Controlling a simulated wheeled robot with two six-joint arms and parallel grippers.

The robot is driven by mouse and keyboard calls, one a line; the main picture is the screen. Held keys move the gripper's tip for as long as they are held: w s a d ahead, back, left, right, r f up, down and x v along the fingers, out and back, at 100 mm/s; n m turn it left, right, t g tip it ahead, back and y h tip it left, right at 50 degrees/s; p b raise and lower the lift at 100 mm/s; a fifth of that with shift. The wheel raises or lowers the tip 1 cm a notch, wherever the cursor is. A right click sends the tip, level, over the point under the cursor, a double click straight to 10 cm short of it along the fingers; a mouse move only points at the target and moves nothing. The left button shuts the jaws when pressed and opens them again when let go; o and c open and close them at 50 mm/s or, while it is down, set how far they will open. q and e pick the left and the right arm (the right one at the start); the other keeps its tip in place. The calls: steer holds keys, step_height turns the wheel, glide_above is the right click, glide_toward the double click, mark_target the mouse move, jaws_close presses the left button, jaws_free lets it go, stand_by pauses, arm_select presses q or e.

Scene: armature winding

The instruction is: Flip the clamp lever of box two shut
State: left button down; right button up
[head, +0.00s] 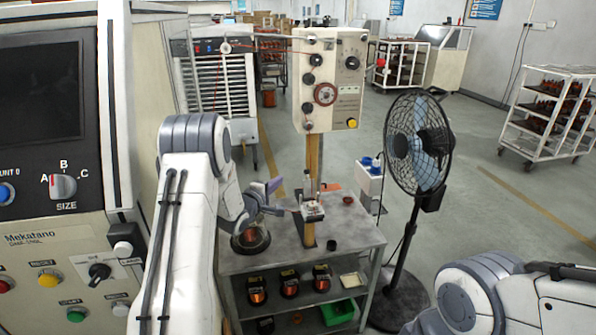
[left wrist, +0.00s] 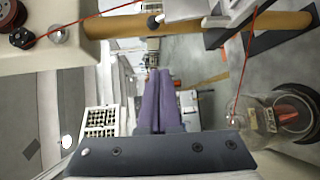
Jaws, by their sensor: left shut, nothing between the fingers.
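My left gripper (head: 274,187) is shut and empty, beside the post of the cream control box (head: 330,80), above the work table. In the left wrist view its two purple fingers (left wrist: 159,75) lie together. A small pale fixture (head: 312,211) stands on the table by the post, just right of the gripper. I cannot make out which part is box two or its clamp lever. My right arm comes in at the lower right, but its gripper is out of view.
A copper spool in a clear cover (head: 250,237) sits on the table's left, close below my left gripper. The fan (head: 417,145) stands to the right. The control cabinet (head: 55,215) fills the left. A red wire (left wrist: 245,60) runs near the post.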

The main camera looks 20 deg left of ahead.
mark_target(308, 183)
arm_select(q)
steer(key=shift+a, duration=0.4)
steer(key=w+d+b, duration=0.1)
steer(key=w+d, duration=0.3)
steer(key=w, duration=0.4)
steer(key=shift+w+d+f+b, duration=0.15)
steer(key=shift+d+f+b, duration=0.1)
steer(key=shift+b, duration=0.1)
